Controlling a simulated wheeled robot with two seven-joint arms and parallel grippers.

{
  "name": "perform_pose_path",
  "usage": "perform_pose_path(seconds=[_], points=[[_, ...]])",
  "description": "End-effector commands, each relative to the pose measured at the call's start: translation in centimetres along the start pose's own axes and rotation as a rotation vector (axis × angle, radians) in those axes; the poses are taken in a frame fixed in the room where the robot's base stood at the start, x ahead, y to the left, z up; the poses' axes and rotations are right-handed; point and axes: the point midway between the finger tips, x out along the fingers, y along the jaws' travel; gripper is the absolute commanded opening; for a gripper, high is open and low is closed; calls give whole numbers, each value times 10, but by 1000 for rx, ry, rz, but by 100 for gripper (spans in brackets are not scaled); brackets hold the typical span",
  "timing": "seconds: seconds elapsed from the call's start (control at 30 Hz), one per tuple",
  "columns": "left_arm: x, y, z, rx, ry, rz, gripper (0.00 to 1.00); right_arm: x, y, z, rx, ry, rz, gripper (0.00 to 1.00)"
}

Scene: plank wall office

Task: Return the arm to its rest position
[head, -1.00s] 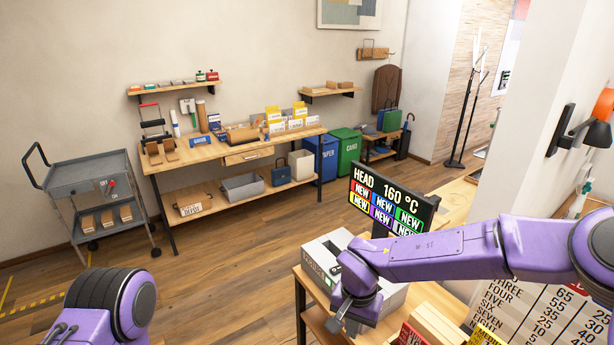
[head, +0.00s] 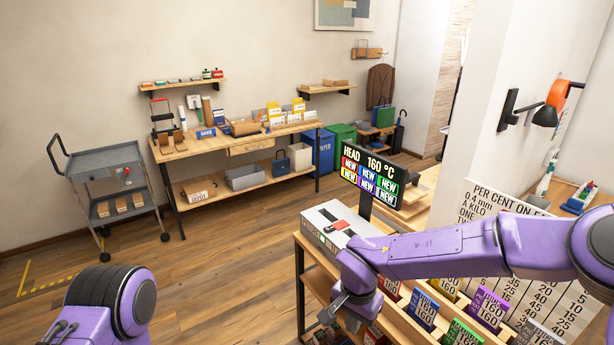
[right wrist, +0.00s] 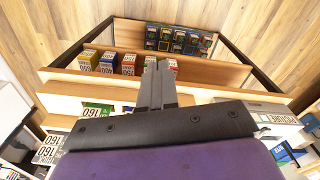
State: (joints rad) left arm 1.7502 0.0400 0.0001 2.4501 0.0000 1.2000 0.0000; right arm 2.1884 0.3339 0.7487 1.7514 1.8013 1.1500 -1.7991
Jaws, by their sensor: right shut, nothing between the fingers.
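My right arm (head: 440,255) is purple and reaches in from the right edge of the head view. Its gripper (head: 332,312) points downward over the front of the wooden rack (head: 297,262). In the right wrist view the two dark fingers (right wrist: 158,68) are pressed together, with nothing between them. Below them are the rack's shelves with rows of small coloured packs. My left arm (head: 112,303) shows only as a purple section at the lower left; its gripper is out of the picture.
A sign reading "HEAD 160 °C" (head: 370,176) and a white box (head: 338,226) stand on the rack, close to my right forearm. Tiered coloured packs (head: 488,306) lie under and beside the arm. A grey cart (head: 108,180) and workbench (head: 230,149) are farther back. Open floor lies between.

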Motion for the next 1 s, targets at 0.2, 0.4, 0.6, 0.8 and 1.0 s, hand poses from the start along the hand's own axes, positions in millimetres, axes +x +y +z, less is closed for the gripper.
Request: perform_pose_path(seconds=[0.2,0.4,0.6,0.8,1.0], points=[[0,0,0,0,1,0,43,10,10,-14,160,118,13,0],[6,0,2,0,0,0,43,47,45,-34,314,328,29,0],[34,3,14,0,0,0,43,148,120,-32,357,579,-17,0],[72,6,30,0,0,0,43,254,214,29,196,545,-92,0],[100,9,42,0,0,0,43,307,301,91,-29,397,5,0]])
